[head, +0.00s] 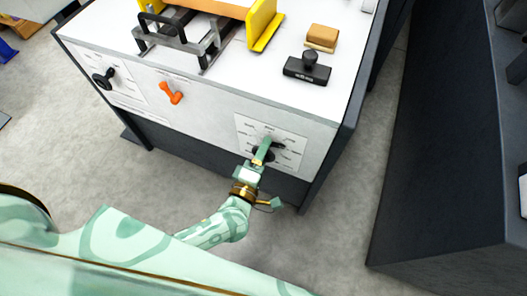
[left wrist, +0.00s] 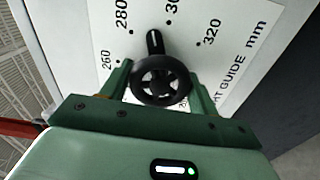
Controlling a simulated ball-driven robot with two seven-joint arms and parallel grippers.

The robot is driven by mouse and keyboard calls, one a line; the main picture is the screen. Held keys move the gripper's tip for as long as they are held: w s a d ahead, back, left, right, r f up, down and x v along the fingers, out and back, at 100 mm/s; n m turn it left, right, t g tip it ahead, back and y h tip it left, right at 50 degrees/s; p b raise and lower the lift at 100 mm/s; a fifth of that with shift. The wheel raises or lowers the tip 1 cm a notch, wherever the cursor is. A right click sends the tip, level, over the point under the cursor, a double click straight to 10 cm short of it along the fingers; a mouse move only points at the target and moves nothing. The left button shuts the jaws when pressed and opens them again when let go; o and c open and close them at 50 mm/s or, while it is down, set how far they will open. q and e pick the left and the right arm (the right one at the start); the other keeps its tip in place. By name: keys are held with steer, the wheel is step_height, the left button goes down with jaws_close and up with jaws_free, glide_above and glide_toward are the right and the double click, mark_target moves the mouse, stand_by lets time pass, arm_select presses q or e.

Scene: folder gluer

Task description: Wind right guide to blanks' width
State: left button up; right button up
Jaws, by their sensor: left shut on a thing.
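The right guide's black knob (left wrist: 160,82) sits on a white dial plate (left wrist: 228,72) marked "GUIDE mm", with 260, 280 and 320 readable. Its black grip stub (left wrist: 154,42) points up between 280 and the partly hidden number beside it. My left gripper (head: 263,152) is at this dial on the machine's front panel, its fingers on both sides of the knob and shut on it. On the machine top, a yellow guide plate (head: 264,24) stands at the right end of an orange-brown piece (head: 212,8), possibly the blanks. My right gripper is not in view.
The front panel also has another black knob (head: 104,78) at the left and an orange handle (head: 171,93). A black stamp-like object (head: 307,69) and a brown block (head: 322,37) rest on the top. A dark cabinet (head: 440,150) stands right, across clear floor.

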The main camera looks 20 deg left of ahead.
arm_select(q)
steer(key=n, duration=0.4)
steer(key=shift+f+n, duration=0.1)
steer(key=shift+n, duration=0.3)
steer(key=shift+s, duration=0.1)
stand_by(0.3)
steer(key=o, duration=1)
steer(key=shift+c, duration=0.2)
steer(key=s+p, duration=0.2)
steer(key=s, duration=1.4)
steer(key=shift+s+a, duration=0.15)
steer(key=shift+a, duration=0.15)
